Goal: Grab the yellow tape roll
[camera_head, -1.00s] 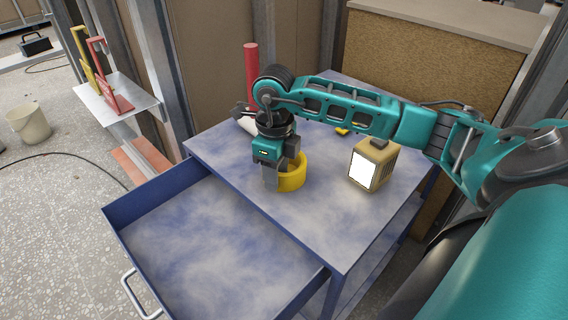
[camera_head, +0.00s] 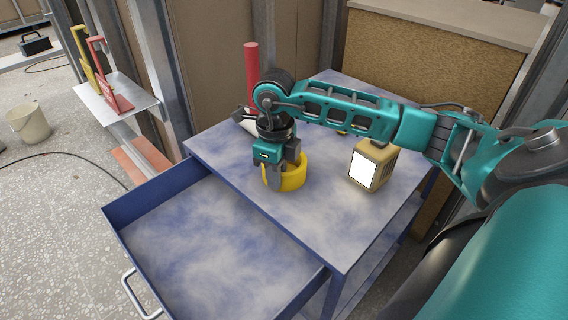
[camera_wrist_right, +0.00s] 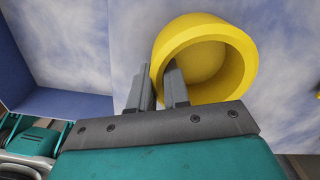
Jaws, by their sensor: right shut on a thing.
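The yellow tape roll (camera_head: 293,178) rests on the blue table top, near the edge above the open drawer. My right gripper (camera_head: 274,184) reaches down over it from above and is shut on its wall. In the right wrist view, the tape roll (camera_wrist_right: 243,62) has its ring wall between the two grey fingers (camera_wrist_right: 160,88), one finger inside the ring and one outside. My left gripper is not in view.
A lamp-like box (camera_head: 383,165) with a bright white face stands right of the roll. A red cylinder (camera_head: 252,75) stands behind my gripper. The blue drawer (camera_head: 215,240) is open and empty in front. A shelf (camera_head: 118,100) with red and yellow tools is at left.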

